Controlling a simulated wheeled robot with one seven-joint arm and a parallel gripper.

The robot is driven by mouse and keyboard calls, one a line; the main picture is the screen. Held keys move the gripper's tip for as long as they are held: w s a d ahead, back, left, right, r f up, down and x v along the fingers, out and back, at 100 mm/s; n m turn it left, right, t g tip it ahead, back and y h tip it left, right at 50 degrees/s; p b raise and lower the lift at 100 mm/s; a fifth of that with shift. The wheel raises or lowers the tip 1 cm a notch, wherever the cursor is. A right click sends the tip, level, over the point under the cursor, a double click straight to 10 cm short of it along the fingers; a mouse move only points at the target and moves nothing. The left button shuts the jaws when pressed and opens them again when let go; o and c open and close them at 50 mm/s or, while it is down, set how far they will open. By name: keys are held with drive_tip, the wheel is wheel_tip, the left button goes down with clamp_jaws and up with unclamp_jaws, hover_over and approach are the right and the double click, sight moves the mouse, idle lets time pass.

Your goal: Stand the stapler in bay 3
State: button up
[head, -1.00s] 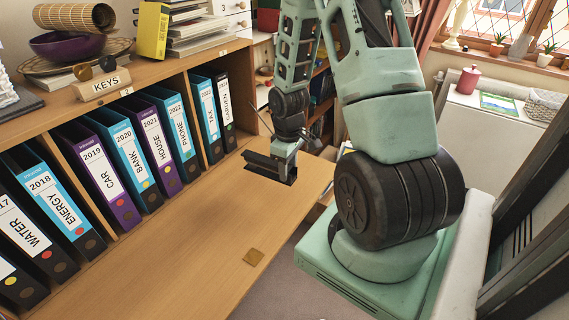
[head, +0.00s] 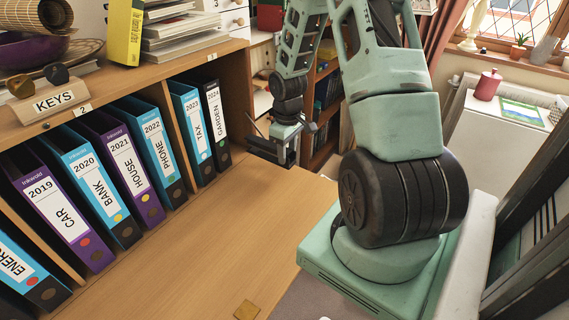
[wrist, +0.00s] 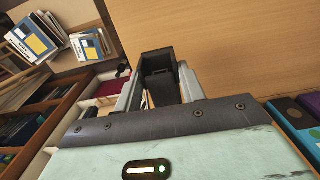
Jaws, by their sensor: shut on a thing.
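The stapler, a dark block, is between the fingers of my gripper (wrist: 158,92) in the wrist view, where the stapler (wrist: 156,62) sticks out past the fingertips. In the head view my gripper (head: 287,138) points down near the far right corner of the wooden desk top (head: 215,225), with the stapler (head: 266,150) dark and partly hidden at its tips. It looks raised off the desk. The bay on the right of the shelf divider (head: 181,132) holds the TAX and GARDEN binders; its small tag (head: 211,57) is too small to read surely.
A tag 2 (head: 82,110) marks the bay left of the divider, filled with blue and purple binders (head: 130,165). Free room shows right of the GARDEN binder (head: 215,125). The middle of the desk is clear.

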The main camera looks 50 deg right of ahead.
sight(287, 164)
drive_tip(key=shift+f, duration=2.45)
drive_tip(key=shift+f, duration=0.1)
drive_tip(key=o, duration=1.1)
wheel_tip(287, 164, up, 12)
drive_tip(key=shift+r, duration=0.1)
